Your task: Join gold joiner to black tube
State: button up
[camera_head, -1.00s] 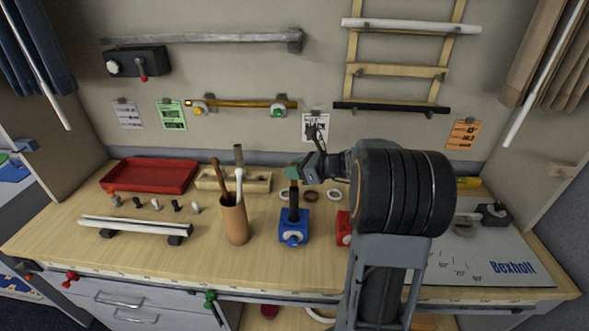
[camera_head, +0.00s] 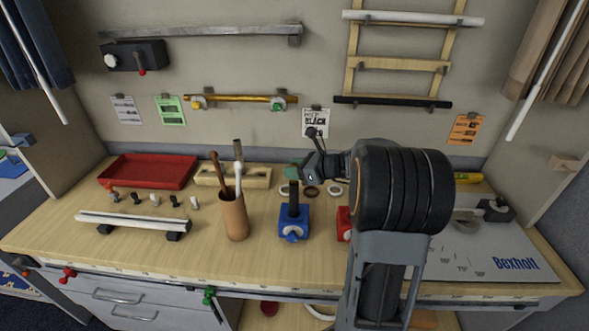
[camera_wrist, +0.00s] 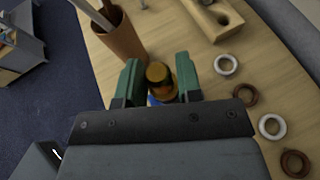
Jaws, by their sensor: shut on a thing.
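My gripper (camera_head: 294,172) has green fingers and is above the blue clamp (camera_head: 294,222) on the bench. A black tube (camera_head: 294,196) stands upright in this clamp, directly under the fingers. In the wrist view, my gripper (camera_wrist: 160,82) is shut on the gold joiner (camera_wrist: 158,72), a short round gold piece with a dark top. The joiner sits over the clamp, a bit of whose blue shows below it. The joiner hides the tube from the wrist camera. I cannot tell whether joiner and tube touch.
A brown cup (camera_head: 233,217) with sticks stands left of the clamp. A wooden block (camera_head: 232,176) and several rings (camera_wrist: 272,126) lie nearby. A red clamp (camera_head: 343,224) is to the right, partly behind my arm. The bench front between cup and white tube (camera_head: 130,221) is clear.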

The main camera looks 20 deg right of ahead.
jog(key=shift+f+b, duration=0.8)
jog(key=shift+f, duration=0.35)
jog(key=o, duration=1)
jog(key=b+v, duration=0.1)
jog(key=v, duration=1.3)
jog(key=shift+w+r, duration=0.1)
jog(key=s+a+f+n+g+h, duration=0.2)
jog(key=a+n, duration=0.4)
jog(key=n, duration=0.3)
jog(key=s+a+f+n+g+h, duration=0.2)
jog(key=s+a+n, duration=0.4)
jog(key=n, duration=0.4)
jog(key=s+a+f+n+g+h, duration=0.2)
jog(key=a+n, duration=0.4)
jog(key=n, duration=0.3)
jog(key=shift+s+a+f+h, duration=0.2)
jog(key=shift+s+h, duration=0.3)
jog(key=shift+h, duration=0.15)
jog(key=shift+s+a+f+h, duration=0.25)
jog(key=shift+s+h, duration=0.2)
jog(key=shift+h, duration=0.2)
